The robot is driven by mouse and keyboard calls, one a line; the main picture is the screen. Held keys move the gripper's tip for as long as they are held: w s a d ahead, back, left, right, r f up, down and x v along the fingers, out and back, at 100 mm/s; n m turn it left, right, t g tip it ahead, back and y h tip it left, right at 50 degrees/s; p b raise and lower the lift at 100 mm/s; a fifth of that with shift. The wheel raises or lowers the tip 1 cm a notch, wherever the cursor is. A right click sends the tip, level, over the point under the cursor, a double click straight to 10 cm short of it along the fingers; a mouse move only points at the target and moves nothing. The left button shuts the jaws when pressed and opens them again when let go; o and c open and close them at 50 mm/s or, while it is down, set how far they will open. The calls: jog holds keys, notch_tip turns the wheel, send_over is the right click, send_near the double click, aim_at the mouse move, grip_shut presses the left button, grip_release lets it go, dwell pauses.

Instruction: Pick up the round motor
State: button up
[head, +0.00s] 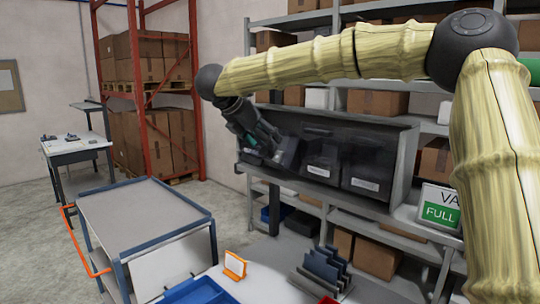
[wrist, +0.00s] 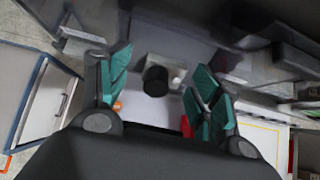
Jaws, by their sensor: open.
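A dark round piece (wrist: 156,80), which looks like the round motor, shows between the fingers in the wrist view, next to a small pale block (wrist: 178,73). My gripper (wrist: 161,88) is open, with a teal finger on each side of the dark piece and a visible space between. In the head view my gripper (head: 262,138) is at the left part of the dark dispenser row (head: 345,165), pointing down and right. The round motor cannot be made out in the head view. The wrist view does not show clearly how far the piece is from the fingertips.
A grey cart (head: 145,210) with blue edges stands at the left. Below the dispensers are a blue tray (head: 200,292), an orange-framed stand (head: 235,265) and a dark slotted rack (head: 322,270). A "FULL" sign (head: 440,208) stands right. Shelving rises close behind my arm.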

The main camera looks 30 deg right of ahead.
aim_at(271, 155)
jog(key=shift+s+d+p, duration=0.6)
jog(key=shift+s+p, duration=0.05)
jog(key=x, duration=0.1)
jog(key=p+x, duration=0.1)
jog(key=x, duration=0.2)
jog(key=shift+w+a+f, duration=0.1)
jog(key=shift+w+a, duration=0.2)
jog(key=shift+w, duration=0.05)
jog(key=shift+s, duration=0.3)
jog(key=shift+a, duration=0.1)
jog(key=c, duration=0.9)
